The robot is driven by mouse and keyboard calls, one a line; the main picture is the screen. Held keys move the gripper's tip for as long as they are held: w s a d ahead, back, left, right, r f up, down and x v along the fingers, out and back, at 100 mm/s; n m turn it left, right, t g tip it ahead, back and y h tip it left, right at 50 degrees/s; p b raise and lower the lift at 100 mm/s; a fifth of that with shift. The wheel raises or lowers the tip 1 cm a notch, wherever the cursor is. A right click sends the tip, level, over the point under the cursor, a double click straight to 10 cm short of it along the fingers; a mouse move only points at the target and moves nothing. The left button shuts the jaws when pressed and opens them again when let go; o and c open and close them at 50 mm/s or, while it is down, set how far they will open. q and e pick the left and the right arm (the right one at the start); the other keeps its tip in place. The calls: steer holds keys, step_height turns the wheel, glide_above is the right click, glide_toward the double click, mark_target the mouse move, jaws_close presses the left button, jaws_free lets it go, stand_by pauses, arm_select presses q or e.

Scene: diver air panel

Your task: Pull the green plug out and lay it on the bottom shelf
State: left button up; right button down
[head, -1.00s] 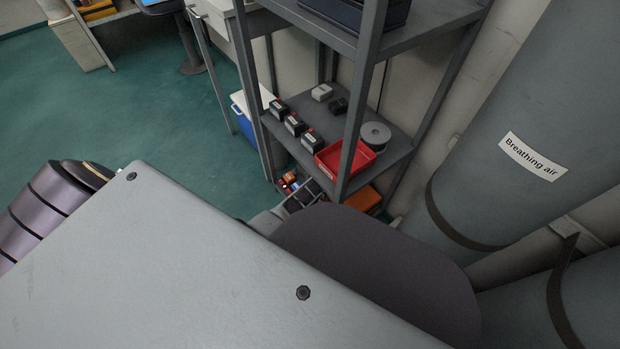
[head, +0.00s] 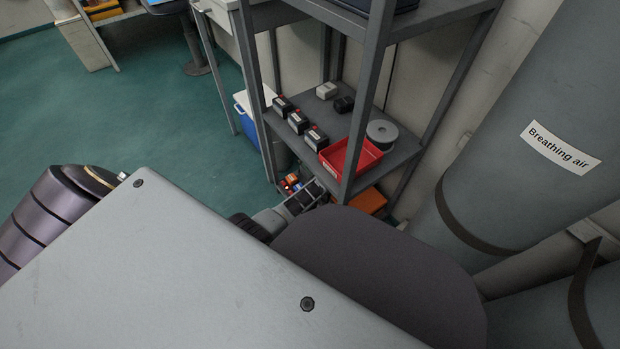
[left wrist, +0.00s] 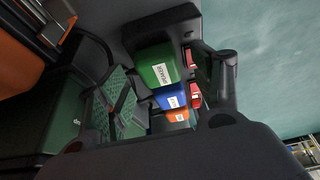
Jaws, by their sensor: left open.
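In the left wrist view a green block (left wrist: 158,72) with a white label sits at the end of a row with a blue block (left wrist: 170,97) and an orange block (left wrist: 173,116). It looks like the green plug, but the label is too small to read. My left gripper (left wrist: 165,85) is open, with its dark fingers on either side of this row; I cannot tell whether they touch the green block. The bottom shelf is mostly hidden there. My right gripper is not in view.
A metal rack (head: 360,120) stands ahead, its middle shelf holding a red tray (head: 352,157), a grey reel (head: 382,133) and several small black boxes. Large cylinders marked Breathing air (head: 540,130) stand at right. Green floor is open at left.

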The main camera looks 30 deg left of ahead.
arm_select(q)
steer(key=shift+a+f, duration=0.1)
steer(key=shift+f, duration=0.2)
steer(key=c, duration=1.1)
steer(key=o, duration=0.3)
steer(key=c, duration=0.4)
steer(key=shift+r+p, duration=0.45)
steer(key=shift+r, duration=0.15)
steer(key=shift+r+p, duration=0.35)
steer(key=shift+r+p, duration=0.45)
steer(key=shift+p, duration=0.05)
